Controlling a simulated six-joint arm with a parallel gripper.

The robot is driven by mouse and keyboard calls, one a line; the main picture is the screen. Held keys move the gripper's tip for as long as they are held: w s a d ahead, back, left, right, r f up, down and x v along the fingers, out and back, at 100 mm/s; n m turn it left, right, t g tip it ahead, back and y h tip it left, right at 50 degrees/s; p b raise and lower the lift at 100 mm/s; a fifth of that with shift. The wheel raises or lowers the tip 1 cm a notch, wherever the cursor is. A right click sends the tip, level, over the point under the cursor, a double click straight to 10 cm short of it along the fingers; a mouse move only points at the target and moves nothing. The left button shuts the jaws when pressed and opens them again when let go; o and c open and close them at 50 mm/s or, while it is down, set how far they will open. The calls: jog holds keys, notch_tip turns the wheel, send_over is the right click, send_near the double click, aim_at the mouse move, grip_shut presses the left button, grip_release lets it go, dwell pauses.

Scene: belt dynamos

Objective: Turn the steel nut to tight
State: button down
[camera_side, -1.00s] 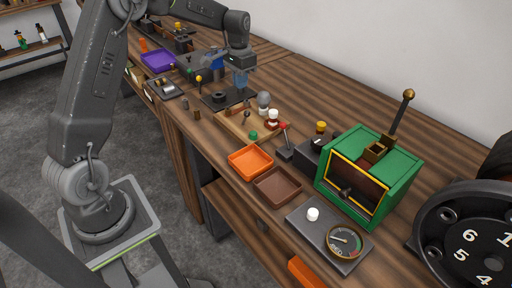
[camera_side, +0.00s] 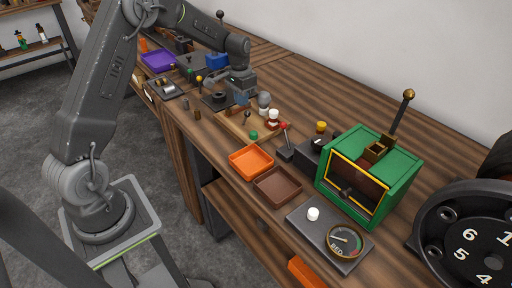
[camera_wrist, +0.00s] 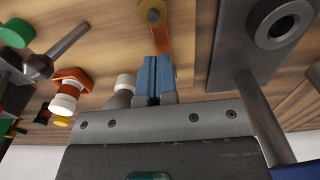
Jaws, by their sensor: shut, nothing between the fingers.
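My gripper (camera_wrist: 156,98) points down with its blue fingers shut and empty. In the side view my gripper (camera_side: 241,99) is low over the bench, between a dark plate with a black ring (camera_side: 215,98) and a wooden board (camera_side: 236,125). In the wrist view an orange bar (camera_wrist: 160,40) runs just beyond the fingertips, with a round brass-and-grey head (camera_wrist: 152,13) at its far end. I cannot tell whether that head is the steel nut. The fingers overlap the bar's near end in the picture; contact is unclear.
A grey plate with a dark ring (camera_wrist: 279,24) lies close on the right in the wrist view. A red-and-white knob (camera_wrist: 67,93) and a grey lever (camera_wrist: 55,55) stand left. The side view shows orange (camera_side: 251,162) and brown (camera_side: 278,186) trays and a green box (camera_side: 350,165) nearer the camera.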

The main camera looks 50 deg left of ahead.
jog(key=shift+a+f, duration=0.5)
jog(key=shift+f, duration=0.2)
dwell(0.6)
jog(key=shift+s, duration=0.25)
jog(key=shift+s+a, duration=0.1)
jog(key=shift+s, duration=0.1)
jog(key=shift+w+r, duration=0.15)
jog(key=shift+r, duration=3)
